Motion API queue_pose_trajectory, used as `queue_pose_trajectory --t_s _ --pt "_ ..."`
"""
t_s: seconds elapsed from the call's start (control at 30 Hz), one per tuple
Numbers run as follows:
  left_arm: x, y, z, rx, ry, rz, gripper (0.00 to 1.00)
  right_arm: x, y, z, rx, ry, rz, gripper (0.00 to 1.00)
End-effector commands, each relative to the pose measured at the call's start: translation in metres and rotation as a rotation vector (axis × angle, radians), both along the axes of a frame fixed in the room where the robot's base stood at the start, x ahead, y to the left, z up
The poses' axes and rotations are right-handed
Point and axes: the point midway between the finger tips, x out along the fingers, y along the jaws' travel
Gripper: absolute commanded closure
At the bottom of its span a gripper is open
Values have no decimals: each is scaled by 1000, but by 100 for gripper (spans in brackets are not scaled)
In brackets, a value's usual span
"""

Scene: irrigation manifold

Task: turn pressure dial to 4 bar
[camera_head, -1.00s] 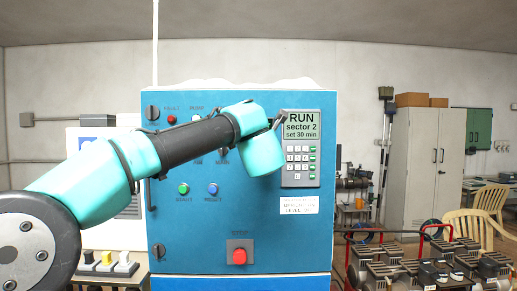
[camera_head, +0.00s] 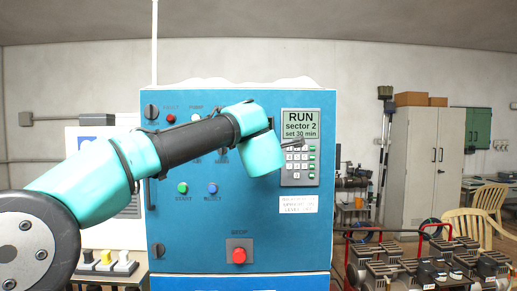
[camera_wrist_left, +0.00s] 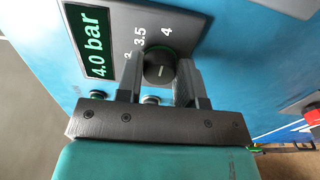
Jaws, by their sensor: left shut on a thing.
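The pressure dial (camera_wrist_left: 158,68) is a round black knob in the left wrist view, on a grey plate with 3.5 and 4 printed around it. A white line shows on the knob. The display (camera_wrist_left: 87,38) beside it reads 4.0 bar in green. My left gripper (camera_wrist_left: 159,72) is shut on the dial, with one finger on each side of it. In the head view my teal wrist covers the dial and most of the gripper; a dark edge of the gripper shows in front of the keypad. My right gripper is in neither view.
The blue cabinet (camera_head: 200,235) also carries a keypad (camera_head: 298,176) under a screen (camera_head: 300,125) reading RUN, sector 2, set 30 min. A red stop button (camera_head: 239,256), a green button (camera_head: 183,188) and a blue button (camera_head: 213,188) sit lower down.

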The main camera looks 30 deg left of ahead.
Motion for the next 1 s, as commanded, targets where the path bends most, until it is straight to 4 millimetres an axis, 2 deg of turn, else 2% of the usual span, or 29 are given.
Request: queue_pose_trajectory --t_s 0.53,0.57,0.6,0.8,1.0 --pt "0 0 0 31 19 0 89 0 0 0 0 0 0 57" --pt "0 0 0 31 19 0 64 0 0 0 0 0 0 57" --pt "0 0 0 31 19 0 60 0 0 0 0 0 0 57" --pt "0 0 0 30 18 0 41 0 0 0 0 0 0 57" --pt "0 0 0 30 18 0 41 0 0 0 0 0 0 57"
